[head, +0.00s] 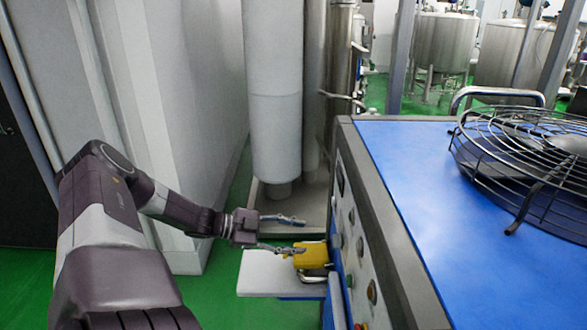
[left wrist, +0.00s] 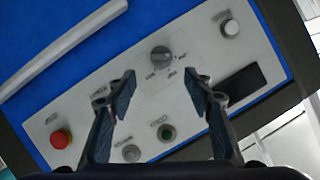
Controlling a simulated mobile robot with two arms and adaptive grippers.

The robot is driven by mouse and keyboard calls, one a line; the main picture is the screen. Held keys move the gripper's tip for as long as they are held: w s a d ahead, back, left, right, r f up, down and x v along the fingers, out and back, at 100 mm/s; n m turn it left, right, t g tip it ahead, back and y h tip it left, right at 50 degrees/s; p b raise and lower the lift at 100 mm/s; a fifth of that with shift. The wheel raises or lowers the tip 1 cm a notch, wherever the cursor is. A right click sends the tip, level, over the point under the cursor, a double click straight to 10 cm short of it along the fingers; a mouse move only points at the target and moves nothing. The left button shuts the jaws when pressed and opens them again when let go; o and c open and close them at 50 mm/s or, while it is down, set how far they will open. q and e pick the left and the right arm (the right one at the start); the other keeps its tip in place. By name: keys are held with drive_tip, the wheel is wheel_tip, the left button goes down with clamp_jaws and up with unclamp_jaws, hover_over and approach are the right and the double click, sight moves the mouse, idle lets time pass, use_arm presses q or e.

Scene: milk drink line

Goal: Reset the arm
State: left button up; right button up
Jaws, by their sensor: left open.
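My left arm comes in from the left in the head view. My left gripper (head: 298,234) has its two fingers spread, with nothing between them that I can make out. It is beside the control panel (head: 357,245) of a blue-topped machine (head: 415,165). In the left wrist view the open fingers (left wrist: 160,78) frame the same grey panel (left wrist: 95,122). A black rotary knob (left wrist: 160,57) shows between the fingertips, apart from both. My right gripper is not in view.
A yellow object (head: 313,255) sits at a white shelf (head: 265,276), close to the lower finger. A red button (left wrist: 61,139) and a green button (left wrist: 166,132) are on the panel. A wire fan guard (head: 530,165) is on the blue top. White columns (head: 275,110) stand behind.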

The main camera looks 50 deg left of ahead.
use_arm(q)
drive_tip(key=shift+s+a+r, duration=0.1)
drive_tip(key=shift+s+a, duration=0.05)
drive_tip(key=shift+a, duration=0.05)
idle(0.4)
